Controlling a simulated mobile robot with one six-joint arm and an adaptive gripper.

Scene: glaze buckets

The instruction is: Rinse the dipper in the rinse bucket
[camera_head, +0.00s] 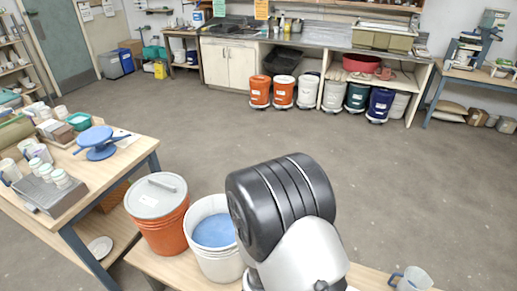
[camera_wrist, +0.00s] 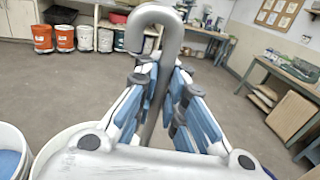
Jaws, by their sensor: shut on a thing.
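A grey metal handle with a hooked end (camera_wrist: 155,16), which looks like the dipper's, stands between the fingers of my gripper (camera_wrist: 163,82) in the wrist view. The gripper is shut on it. The dipper's bowl is hidden. A white bucket with blue liquid (camera_head: 213,231) stands on a low bench in the head view, left of my arm. Its rim also shows at the left edge of the wrist view (camera_wrist: 24,140). A second white rim (camera_wrist: 50,143) shows beside it, partly behind my gripper; I cannot tell which bucket is for rinsing. My arm hides the gripper in the head view.
An orange bucket with a grey lid (camera_head: 160,213) stands left of the white bucket. A pale mug (camera_head: 411,279) is at the right of the bench. A table (camera_head: 122,160) at left holds jars and a blue banding wheel (camera_head: 97,141). The floor beyond is clear.

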